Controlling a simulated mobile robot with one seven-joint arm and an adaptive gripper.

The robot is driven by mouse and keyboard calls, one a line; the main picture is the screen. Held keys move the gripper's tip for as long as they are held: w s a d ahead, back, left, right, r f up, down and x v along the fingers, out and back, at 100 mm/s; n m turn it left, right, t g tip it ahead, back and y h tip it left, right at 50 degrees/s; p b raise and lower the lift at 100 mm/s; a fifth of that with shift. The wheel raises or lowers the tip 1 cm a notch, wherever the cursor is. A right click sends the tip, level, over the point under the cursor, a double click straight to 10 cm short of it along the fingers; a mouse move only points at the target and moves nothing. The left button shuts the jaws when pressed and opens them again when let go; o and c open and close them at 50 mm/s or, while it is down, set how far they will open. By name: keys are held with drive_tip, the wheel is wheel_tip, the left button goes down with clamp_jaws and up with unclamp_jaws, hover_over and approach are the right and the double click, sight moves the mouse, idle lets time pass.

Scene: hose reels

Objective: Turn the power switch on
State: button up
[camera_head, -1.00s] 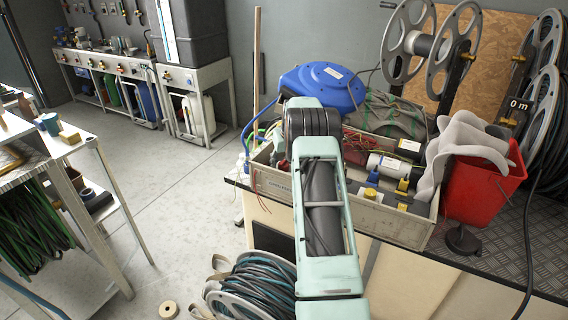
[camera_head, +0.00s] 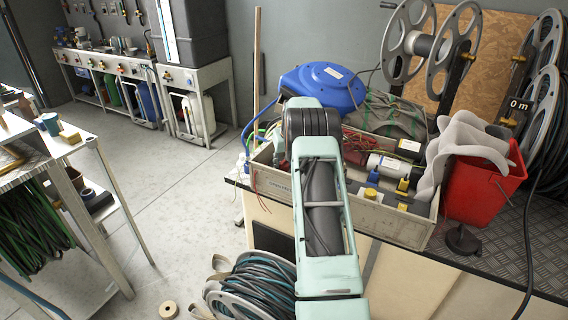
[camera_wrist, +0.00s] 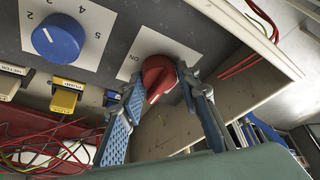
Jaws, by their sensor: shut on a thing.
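The power switch is a red rotary knob (camera_wrist: 158,76) with a white mark, on a white plate (camera_wrist: 168,45) marked "ON" in the wrist view. My gripper (camera_wrist: 160,80) has one blue-padded finger on each side of the knob and is shut on it. The fingers cover part of the knob's sides. In the head view my arm hides the gripper and the knob.
A blue numbered dial (camera_wrist: 58,38) and yellow connectors (camera_wrist: 64,98) sit left of the knob. Red wires (camera_wrist: 40,150) lie below them. In the head view, a grey crate (camera_head: 390,222), a red bucket (camera_head: 480,190) and a blue reel (camera_head: 325,84) crowd the bench.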

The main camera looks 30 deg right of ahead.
drive_tip(key=shift+m, duration=0.5)
drive_tip(key=m+h, duration=0.1)
drive_tip(key=m, duration=0.1)
drive_tip(key=m+g+h, duration=0.1)
drive_tip(key=m, duration=0.2)
drive_tip(key=shift+w+a, duration=0.1)
drive_tip(key=shift+w, duration=0.05)
drive_tip(key=m+g, duration=0.1)
drive_tip(key=m, duration=0.1)
drive_tip(key=m+h, duration=0.1)
drive_tip(key=m, duration=0.2)
drive_tip(key=shift+m+g+p, duration=0.3)
drive_tip(key=shift+g, duration=0.1)
idle(0.5)
drive_tip(key=o, duration=1.1)
drive_tip(key=shift+o, duration=0.2)
drive_tip(key=v, duration=1.2)
drive_tip(key=shift+w, duration=0.15)
